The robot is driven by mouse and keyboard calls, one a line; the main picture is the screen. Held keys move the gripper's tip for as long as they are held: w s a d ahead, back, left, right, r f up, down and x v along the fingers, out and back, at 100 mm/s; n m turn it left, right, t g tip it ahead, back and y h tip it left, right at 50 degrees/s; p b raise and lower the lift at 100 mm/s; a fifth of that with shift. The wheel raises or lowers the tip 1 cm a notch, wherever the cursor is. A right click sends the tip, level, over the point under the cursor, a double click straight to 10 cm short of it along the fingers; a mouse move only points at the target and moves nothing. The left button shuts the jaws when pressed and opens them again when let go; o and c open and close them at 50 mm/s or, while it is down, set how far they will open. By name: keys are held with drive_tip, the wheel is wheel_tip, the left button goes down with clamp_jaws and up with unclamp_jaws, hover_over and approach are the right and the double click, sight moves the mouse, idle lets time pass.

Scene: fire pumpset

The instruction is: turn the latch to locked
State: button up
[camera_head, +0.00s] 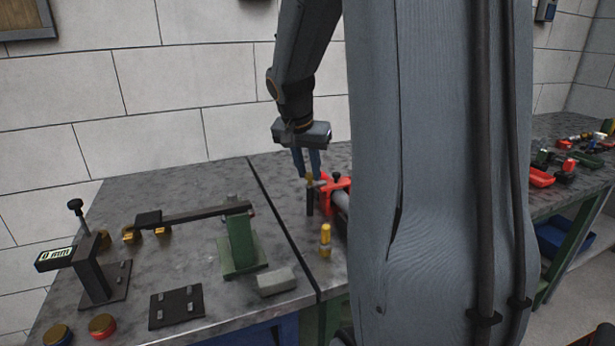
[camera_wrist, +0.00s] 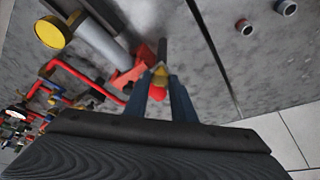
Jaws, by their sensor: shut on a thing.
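My gripper (camera_head: 310,174) points down over the rear of the table, just left of my arm's large grey link. Its blue fingers are shut on a small brass-coloured piece, which looks like the latch (camera_head: 309,182), at the top of a dark upright post (camera_head: 310,203). In the wrist view the brass piece (camera_wrist: 160,74) shows between the fingertips (camera_wrist: 168,80), with red parts (camera_wrist: 125,78) beside it. The fingers hide part of the piece, and I cannot read its locked or unlocked position.
A yellow-topped post (camera_head: 325,238) stands in front. On the left are a gauge stand (camera_head: 95,270), a green bracket (camera_head: 241,243) under a long dark bar, and two round buttons (camera_head: 103,325). My grey link hides much of the table's middle. A wall stands behind.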

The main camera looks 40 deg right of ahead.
idle(0.4)
drive_tip(key=o, duration=1.1)
drive_tip(key=shift+c, duration=0.2)
drive_tip(key=shift+r, duration=0.1)
drive_tip(key=b+v, duration=0.1)
drive_tip(key=v, duration=0.6)
drive_tip(key=shift+r, duration=0.35)
drive_tip(key=shift+a, duration=0.1)
